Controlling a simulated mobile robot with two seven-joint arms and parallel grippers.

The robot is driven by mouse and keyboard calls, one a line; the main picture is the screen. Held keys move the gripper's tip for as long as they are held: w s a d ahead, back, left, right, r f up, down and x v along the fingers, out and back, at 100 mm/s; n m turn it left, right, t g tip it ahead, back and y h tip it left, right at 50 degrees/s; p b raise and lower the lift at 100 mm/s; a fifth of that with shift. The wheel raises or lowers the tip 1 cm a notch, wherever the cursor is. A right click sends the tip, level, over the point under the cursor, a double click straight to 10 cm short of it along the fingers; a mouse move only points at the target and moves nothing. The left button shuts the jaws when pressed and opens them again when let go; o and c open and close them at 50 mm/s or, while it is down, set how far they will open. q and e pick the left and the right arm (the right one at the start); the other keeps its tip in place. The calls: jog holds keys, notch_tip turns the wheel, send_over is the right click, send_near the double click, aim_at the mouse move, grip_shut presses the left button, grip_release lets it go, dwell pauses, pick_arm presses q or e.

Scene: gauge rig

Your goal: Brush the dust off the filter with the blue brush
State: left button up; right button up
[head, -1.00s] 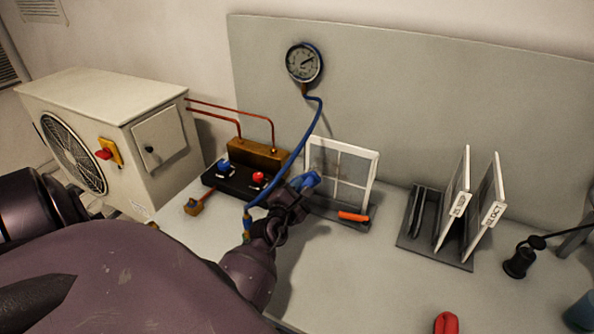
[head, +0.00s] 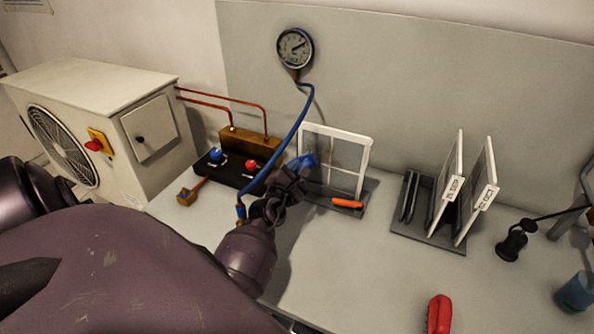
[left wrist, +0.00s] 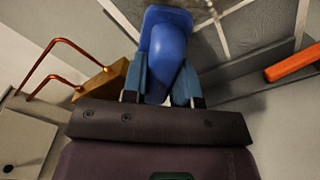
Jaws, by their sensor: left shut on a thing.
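The filter (head: 351,139) is a white-framed panel with a grey mesh and a cross bar, standing upright in a dark stand on the bench. Darker patches show on its mesh. It also shows in the left wrist view (left wrist: 262,28). My left gripper (head: 291,178) is shut on the blue brush (head: 306,161), in front of the filter's left part. In the left wrist view the brush (left wrist: 166,45) sits between the two fingers (left wrist: 160,85), its head towards the filter. I cannot tell whether it touches the mesh. My right gripper is not in view.
An orange bar (head: 347,203) lies at the stand's front. A blue hose (head: 299,120) runs from the gauge (head: 295,48) down beside my left gripper. A manifold (head: 238,170) stands left, a rack with two panels (head: 431,235) right. A red object (head: 438,314) lies on the front bench.

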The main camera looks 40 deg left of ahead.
pick_arm(q)
jog(key=shift+w, duration=0.3)
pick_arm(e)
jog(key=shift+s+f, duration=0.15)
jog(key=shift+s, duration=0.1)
pick_arm(q)
jog(key=shift+w+a, duration=0.1)
jog(key=shift+w, duration=0.05)
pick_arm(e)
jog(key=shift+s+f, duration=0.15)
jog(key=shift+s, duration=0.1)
pick_arm(q)
jog(key=shift+w+a, duration=0.1)
jog(key=shift+w, duration=0.15)
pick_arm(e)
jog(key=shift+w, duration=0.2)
pick_arm(q)
jog(key=shift+w, duration=0.2)
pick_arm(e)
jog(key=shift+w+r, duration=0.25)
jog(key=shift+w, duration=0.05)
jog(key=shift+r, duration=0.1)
